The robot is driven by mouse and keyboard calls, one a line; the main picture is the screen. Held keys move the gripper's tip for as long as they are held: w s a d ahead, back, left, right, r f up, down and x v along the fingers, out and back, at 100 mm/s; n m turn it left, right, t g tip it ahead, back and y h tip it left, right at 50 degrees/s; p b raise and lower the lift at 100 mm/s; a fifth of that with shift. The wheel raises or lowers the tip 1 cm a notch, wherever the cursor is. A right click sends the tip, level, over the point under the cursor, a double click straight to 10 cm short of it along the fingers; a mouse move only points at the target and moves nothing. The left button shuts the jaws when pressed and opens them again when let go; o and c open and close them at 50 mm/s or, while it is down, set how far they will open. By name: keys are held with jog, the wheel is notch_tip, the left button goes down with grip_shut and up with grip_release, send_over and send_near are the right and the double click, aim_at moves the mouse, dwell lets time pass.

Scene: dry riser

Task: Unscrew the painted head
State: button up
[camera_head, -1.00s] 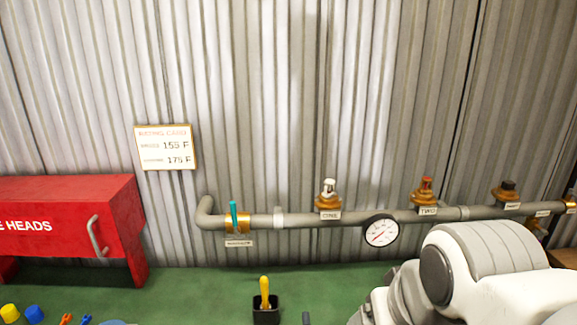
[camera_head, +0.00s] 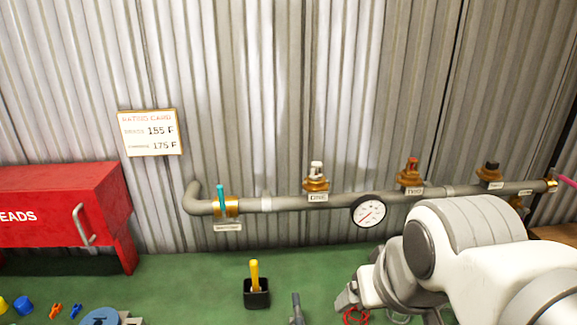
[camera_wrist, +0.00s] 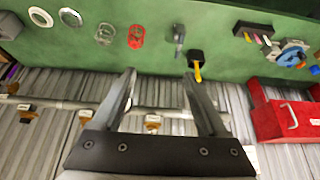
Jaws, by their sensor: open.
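Three heads stand upright on the grey pipe (camera_head: 280,203). Head ONE (camera_head: 316,178) has a whitish top on a brass body. Head TWO (camera_head: 409,174) has a red-orange top, and the third head (camera_head: 489,174) has a dark top. In the wrist view, which looks upside down, my gripper (camera_wrist: 160,78) is open and empty. Head ONE also shows there (camera_wrist: 152,122), beyond the gap between the fingers and apart from them. Head TWO (camera_wrist: 85,115) is left of the fingers.
A pressure gauge (camera_head: 369,211) and a teal-handled valve (camera_head: 221,198) sit on the pipe. A black cup with a yellow-handled tool (camera_head: 256,291), a grey tool (camera_head: 297,308) and rings (camera_wrist: 40,17) are on the green bench. A red cabinet (camera_head: 62,205) stands left.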

notch_tip(320, 180, up, 16)
jog(key=r+n+g+y+p, duration=0.15)
jog(key=n+p, duration=0.25)
jog(key=p, duration=0.5)
send_over(318, 163)
jog(key=s+d, duration=0.2)
jog(key=s, duration=0.4)
jog(key=f, duration=0.1)
jog(key=x, duration=1.7)
jog(key=shift+r, duration=0.1)
grip_shut()
jog(key=shift+d, duration=0.1)
